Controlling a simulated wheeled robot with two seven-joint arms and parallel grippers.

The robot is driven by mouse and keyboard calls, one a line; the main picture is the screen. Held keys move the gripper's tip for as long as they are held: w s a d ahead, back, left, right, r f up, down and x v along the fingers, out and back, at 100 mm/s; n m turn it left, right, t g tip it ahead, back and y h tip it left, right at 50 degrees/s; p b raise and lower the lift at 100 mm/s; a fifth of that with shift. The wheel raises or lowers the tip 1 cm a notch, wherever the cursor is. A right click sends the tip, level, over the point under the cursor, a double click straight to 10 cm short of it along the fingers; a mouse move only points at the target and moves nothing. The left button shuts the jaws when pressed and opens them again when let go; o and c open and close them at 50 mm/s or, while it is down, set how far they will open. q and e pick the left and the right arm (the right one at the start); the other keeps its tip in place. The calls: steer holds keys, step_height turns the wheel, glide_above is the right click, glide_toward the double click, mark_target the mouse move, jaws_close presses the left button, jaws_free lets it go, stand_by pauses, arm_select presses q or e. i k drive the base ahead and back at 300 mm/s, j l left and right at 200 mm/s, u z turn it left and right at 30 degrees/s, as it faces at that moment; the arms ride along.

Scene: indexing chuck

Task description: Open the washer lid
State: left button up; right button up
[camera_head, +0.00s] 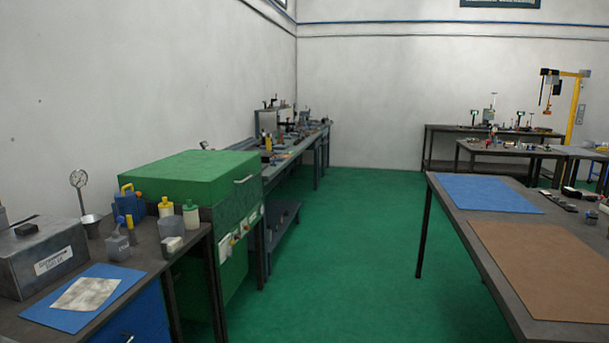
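The washer is a green cabinet (238,270) at the left, standing against the bench. Its lid (180,168) is a flat green top with a boxy edge, and it appears closed. A small pale handle (243,180) shows on the lid's right-hand face. Small switches or labels (225,248) sit on the cabinet's side below. The lid's far side is hidden. Neither of my grippers is in view.
A dark bench (95,270) with bottles, a funnel and a grey box (42,268) adjoins the washer at the near left. A table (455,222) with blue and brown mats stands at the right. The green floor (345,260) between is clear.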

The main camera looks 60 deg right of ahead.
mark_target(206, 177)
steer(key=z, duration=1.6)
steer(key=i+l+u, duration=0.1)
steer(key=i, duration=0.2)
